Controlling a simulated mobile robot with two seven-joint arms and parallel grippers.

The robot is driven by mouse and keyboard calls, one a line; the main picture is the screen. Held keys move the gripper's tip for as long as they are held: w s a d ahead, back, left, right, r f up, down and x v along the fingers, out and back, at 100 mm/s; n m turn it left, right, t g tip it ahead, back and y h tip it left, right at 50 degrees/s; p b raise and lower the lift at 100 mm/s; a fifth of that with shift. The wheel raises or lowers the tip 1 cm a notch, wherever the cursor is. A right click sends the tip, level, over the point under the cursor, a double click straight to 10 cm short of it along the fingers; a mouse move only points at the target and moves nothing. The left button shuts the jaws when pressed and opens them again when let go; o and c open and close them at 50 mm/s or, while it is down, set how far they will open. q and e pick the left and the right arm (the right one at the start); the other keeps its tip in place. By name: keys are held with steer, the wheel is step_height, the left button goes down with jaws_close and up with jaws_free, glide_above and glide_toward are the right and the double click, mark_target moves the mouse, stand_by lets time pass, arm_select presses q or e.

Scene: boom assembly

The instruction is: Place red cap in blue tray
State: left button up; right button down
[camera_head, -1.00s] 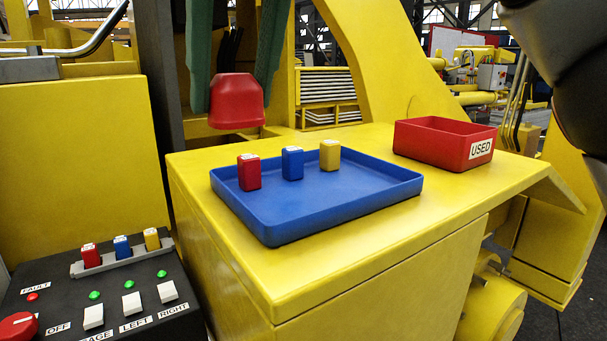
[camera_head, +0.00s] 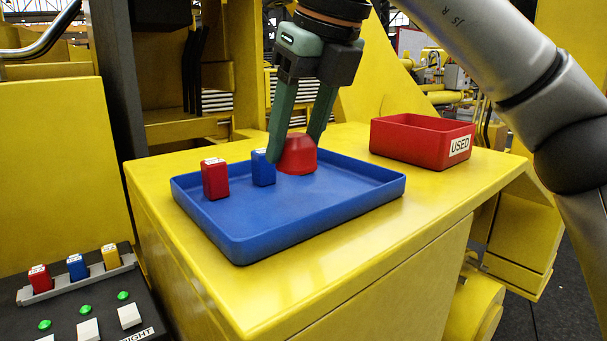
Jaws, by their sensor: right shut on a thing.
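The red cap (camera_head: 299,158) is at the far side of the blue tray (camera_head: 290,222), low within its outline. I cannot tell whether it touches the tray floor. My right gripper (camera_head: 298,143) comes down from above, with its green fingers on either side of the cap, shut on it. A red block (camera_head: 215,179) and a blue block (camera_head: 263,167) stand in the tray to the left of the cap. The yellow block seen earlier in the tray is hidden behind the gripper and cap. My left gripper is not in view.
A red bin labelled USED (camera_head: 420,143) stands on the yellow surface (camera_head: 350,255), right of and behind the tray. A control panel (camera_head: 75,310) with buttons and small coloured blocks is at lower left. The tray's front and right parts are clear.

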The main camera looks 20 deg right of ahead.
mark_target(303, 172)
steer(key=shift+w+d+f, duration=0.3)
steer(key=shift+d+f, duration=0.05)
steer(key=shift+f, duration=0.2)
steer(key=f, duration=0.3)
steer(key=shift+w+d+f, duration=0.1)
steer(key=shift+d+f, duration=0.05)
steer(key=shift+d, duration=0.15)
steer(key=shift+a+f, duration=0.1)
steer(key=shift+b, duration=0.3)
steer(key=shift+f, duration=0.2)
steer(key=shift+c, duration=1.4)
jaws_free()
steer(key=shift+r, duration=0.15)
